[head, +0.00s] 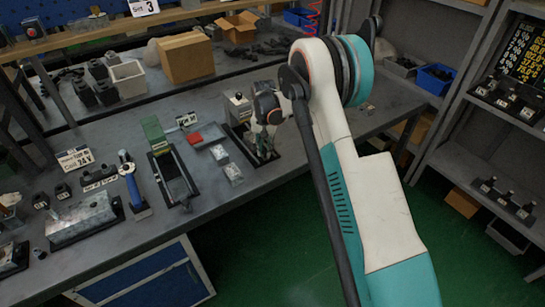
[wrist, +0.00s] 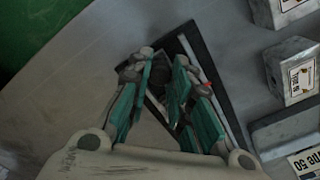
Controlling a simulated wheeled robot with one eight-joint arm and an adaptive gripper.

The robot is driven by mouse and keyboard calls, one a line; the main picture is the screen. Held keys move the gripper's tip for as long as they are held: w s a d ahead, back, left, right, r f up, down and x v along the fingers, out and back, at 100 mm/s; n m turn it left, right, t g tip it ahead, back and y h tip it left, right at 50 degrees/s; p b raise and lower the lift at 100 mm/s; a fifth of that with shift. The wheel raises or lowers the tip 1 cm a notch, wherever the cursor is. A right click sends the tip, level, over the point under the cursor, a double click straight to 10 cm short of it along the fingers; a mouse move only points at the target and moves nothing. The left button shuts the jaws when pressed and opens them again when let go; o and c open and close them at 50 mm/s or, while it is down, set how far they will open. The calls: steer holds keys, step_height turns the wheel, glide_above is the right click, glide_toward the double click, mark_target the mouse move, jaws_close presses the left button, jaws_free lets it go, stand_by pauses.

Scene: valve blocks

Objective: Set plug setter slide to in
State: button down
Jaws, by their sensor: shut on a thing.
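The plug setter is a dark base plate (head: 236,142) with a light rail, on the bench under my gripper (head: 265,152). In the wrist view its dark frame (wrist: 207,62) shows around and behind the fingers. My gripper (wrist: 164,62) points down and is shut on the plug setter slide, low over the base.
A grey box (head: 237,107) stands just behind the setter. In the wrist view, labelled grey blocks (wrist: 290,70) stand at right. The bench front edge is close.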

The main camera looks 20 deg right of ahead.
steer(key=w, duration=0.2)
steer(key=w+a, duration=0.1)
steer(key=w, duration=0.2)
steer(key=w+a, duration=0.1)
steer(key=w, duration=0.1)
steer(key=shift+w+a, duration=0.15)
steer(key=shift+a, duration=0.05)
steer(key=shift+w+r, duration=0.1)
steer(key=shift+w, duration=0.05)
steer(key=c, duration=1.4)
jaws_free()
steer(key=shift+w+a, duration=0.1)
step_height(320, 180, up, 12)
steer(key=shift+f, duration=0.1)
